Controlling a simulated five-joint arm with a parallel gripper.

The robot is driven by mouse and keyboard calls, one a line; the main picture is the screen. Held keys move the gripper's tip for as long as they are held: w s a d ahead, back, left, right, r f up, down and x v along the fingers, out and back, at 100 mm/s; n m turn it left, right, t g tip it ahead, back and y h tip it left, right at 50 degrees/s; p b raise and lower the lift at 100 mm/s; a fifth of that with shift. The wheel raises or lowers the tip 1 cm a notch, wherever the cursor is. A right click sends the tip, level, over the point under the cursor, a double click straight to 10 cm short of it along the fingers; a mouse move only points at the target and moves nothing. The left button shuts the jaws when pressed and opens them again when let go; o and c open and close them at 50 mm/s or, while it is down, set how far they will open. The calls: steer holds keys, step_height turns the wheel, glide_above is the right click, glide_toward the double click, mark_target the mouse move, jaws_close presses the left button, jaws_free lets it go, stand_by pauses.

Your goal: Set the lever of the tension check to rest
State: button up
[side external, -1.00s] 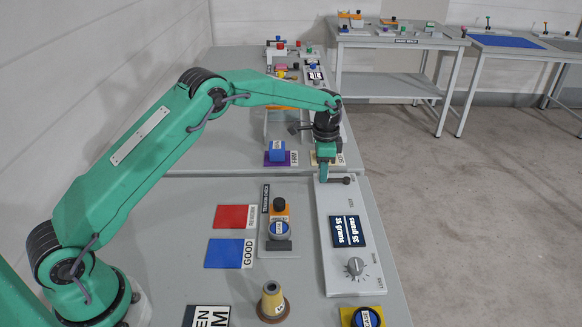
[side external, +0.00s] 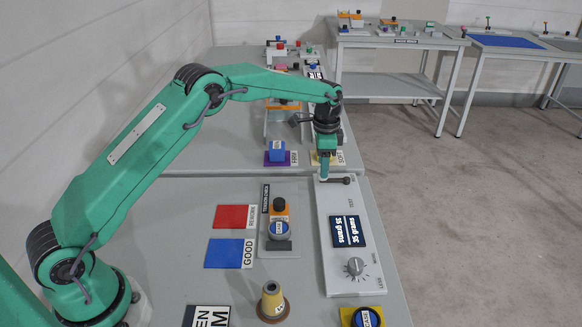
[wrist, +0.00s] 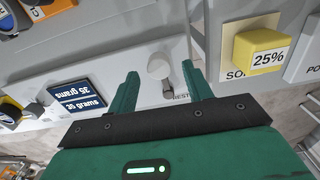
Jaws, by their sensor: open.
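The tension check is a pale panel (side external: 337,275) along the right side of the near table. Its lever is a short dark bar (side external: 340,180) at the panel's far end. In the wrist view the lever shows as a pale rounded knob (wrist: 159,66) with a short dark part below it, beside a partly hidden label that reads REST. My gripper (side external: 324,176) is over the panel's far end, close to the lever. In the wrist view my open gripper (wrist: 160,70) has one finger on each side of the knob. Whether a finger touches it, I cannot tell.
The panel carries a display (side external: 348,231) reading 35 grams and a round dial (side external: 355,267). A yellow block marked 25% (wrist: 262,48) lies beyond the panel's end. Red (side external: 231,217) and blue (side external: 226,253) pads and a cone spool (side external: 272,300) are on the table.

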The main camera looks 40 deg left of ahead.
step_height(320, 180, up, 6)
steer(key=shift+f, duration=0.25)
steer(key=shift+r, duration=0.1)
steer(key=shift+s+r, duration=0.2)
steer(key=shift+r, duration=0.35)
steer(key=s+a+r+n+t, duration=0.25)
steer(key=s+r+n, duration=0.25)
steer(key=s+r, duration=1.15)
steer(key=s+f+n+t, duration=0.1)
steer(key=s+f+n, duration=0.1)
steer(key=s, duration=0.9)
steer(key=s+f+n+t, duration=0.2)
steer(key=s, duration=0.9)
steer(key=shift+s+a+f, duration=0.15)
steer(key=shift+f, duration=0.15)
